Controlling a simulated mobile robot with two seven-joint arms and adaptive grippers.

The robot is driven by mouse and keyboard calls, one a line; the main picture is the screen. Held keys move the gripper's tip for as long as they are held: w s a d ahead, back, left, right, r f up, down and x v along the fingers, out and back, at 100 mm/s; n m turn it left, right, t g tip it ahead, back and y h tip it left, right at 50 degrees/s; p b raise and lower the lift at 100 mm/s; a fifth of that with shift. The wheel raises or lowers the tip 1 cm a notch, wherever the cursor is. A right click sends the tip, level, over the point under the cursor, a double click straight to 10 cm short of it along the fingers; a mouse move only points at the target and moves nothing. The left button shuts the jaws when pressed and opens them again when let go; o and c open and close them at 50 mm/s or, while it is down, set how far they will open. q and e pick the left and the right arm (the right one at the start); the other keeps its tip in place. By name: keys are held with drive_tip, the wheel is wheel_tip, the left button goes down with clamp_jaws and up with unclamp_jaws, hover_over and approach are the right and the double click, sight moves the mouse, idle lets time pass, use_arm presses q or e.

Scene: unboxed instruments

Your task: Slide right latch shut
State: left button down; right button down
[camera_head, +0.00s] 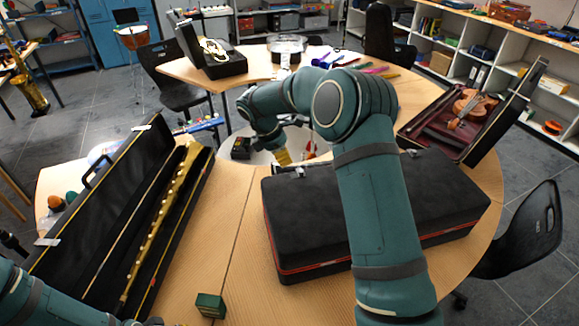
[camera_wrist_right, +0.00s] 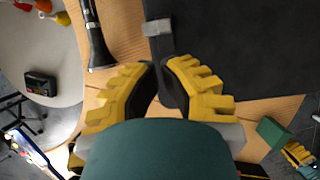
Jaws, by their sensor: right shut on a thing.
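The closed black case (camera_head: 300,215) with red trim lies on the wooden table, its latch edge facing away from me. A silver latch (camera_head: 300,171) shows at the left part of that edge, and another (camera_head: 412,153) farther right. In the wrist view a silver latch (camera_wrist_right: 158,27) sits at the case's edge, just beyond the fingertips. My right gripper (camera_wrist_right: 158,85) has yellow fingers closed near the case's corner. What lies between its fingertips is hidden. In the head view this gripper (camera_head: 283,157) is beyond the case's far left corner.
A long open case (camera_head: 72,235) with a golden instrument (camera_head: 160,225) stands at left. A small green box (camera_head: 210,305) sits near the front edge. An open violin case (camera_head: 450,150) lies at right. Bare tabletop shows between the left case and the black case.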

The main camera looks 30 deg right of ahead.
drive_tip(key=v, duration=0.6)
drive_tip(key=shift+s, duration=0.1)
idle(0.4)
